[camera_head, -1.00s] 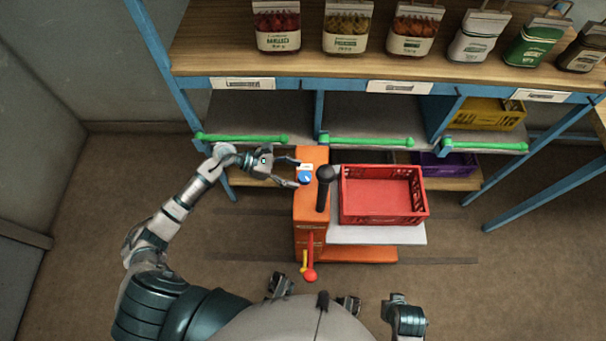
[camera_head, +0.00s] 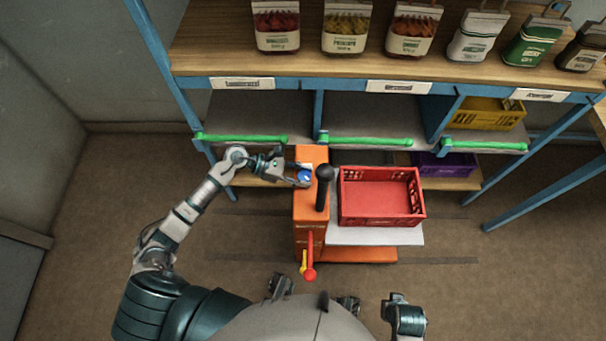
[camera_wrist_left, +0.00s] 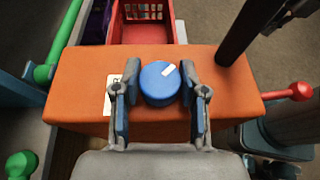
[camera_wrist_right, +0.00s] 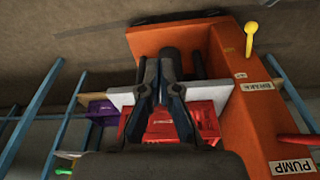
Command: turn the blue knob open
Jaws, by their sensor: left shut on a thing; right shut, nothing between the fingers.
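The blue knob (camera_head: 304,176) sits on top of the orange pump housing (camera_head: 309,208). In the left wrist view the blue knob (camera_wrist_left: 158,84) is round, with a white mark on its top pointing to the upper right. My left gripper (camera_head: 298,176) is shut on the knob. In the left wrist view the fingers of my left gripper (camera_wrist_left: 158,92) stand on both sides of it. My right gripper (camera_wrist_right: 172,75) shows in the right wrist view, shut and empty, with the orange housing (camera_wrist_right: 245,110) behind it and to the right.
A black-topped lever (camera_head: 323,185) rises close to the right of the knob. A red crate (camera_head: 382,219) stands on a white platform beside the housing. A red-knobbed lever (camera_head: 310,262) is on the front. Shelves with green rails (camera_head: 372,143) and packets stand behind.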

